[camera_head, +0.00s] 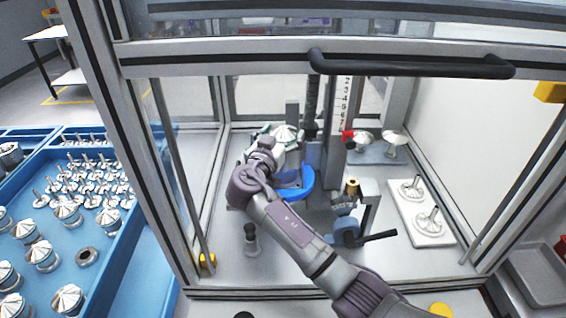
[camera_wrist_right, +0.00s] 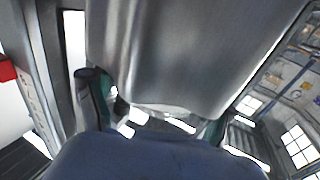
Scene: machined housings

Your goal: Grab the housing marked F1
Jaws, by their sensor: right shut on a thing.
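My right arm reaches into the framed enclosure. My right gripper (camera_head: 283,137) is shut on a silver housing (camera_head: 286,131) with a ribbed, conical top, beside the vertical column in the middle. In the right wrist view the smooth metal side of the housing (camera_wrist_right: 190,55) fills the upper middle, between the teal-edged fingers of the gripper (camera_wrist_right: 160,112). No F1 mark can be read on it. Whether the housing touches a support underneath is hidden by the arm. My left gripper is not in view.
The enclosure has a metal frame and a dark handle bar (camera_head: 410,65) across the top. A blue curved part (camera_head: 297,187) and a brass-topped fixture (camera_head: 351,190) stand near the arm. White pads (camera_head: 408,222) hold parts at right. Blue trays (camera_head: 120,250) with many housings are at left.

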